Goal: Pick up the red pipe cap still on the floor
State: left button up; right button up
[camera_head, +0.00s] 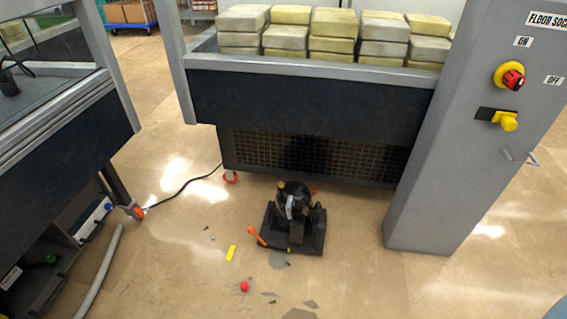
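A small red pipe cap (244,286) lies on the tan floor in the lower middle of the head view, in front of the black vacuum pump (292,217). The pump sits on a dark base, with an orange handle-like piece (256,236) at its left front. A yellow strip (231,253) lies on the floor to the left of the pump. Neither of my grippers shows in this view.
Dark debris or stains (299,314) mark the floor near the cap. A bin of stacked blocks (312,78) stands behind the pump. A grey control pillar (440,190) is at right, a bench (60,150) and grey hose (100,272) at left. Floor around the cap is largely open.

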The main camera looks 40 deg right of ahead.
aim_at(245, 286)
jog(key=z, duration=0.65)
jog(key=i+l, duration=0.3)
jog(key=l, duration=0.25)
jog(key=i+l+u, duration=0.2)
jog(key=l+u, duration=0.2)
jog(key=i+l+u, duration=0.15)
jog(key=l+u, duration=0.2)
jog(key=i+l+u, duration=0.1)
jog(key=l+u, duration=0.3)
jog(key=u, duration=0.8)
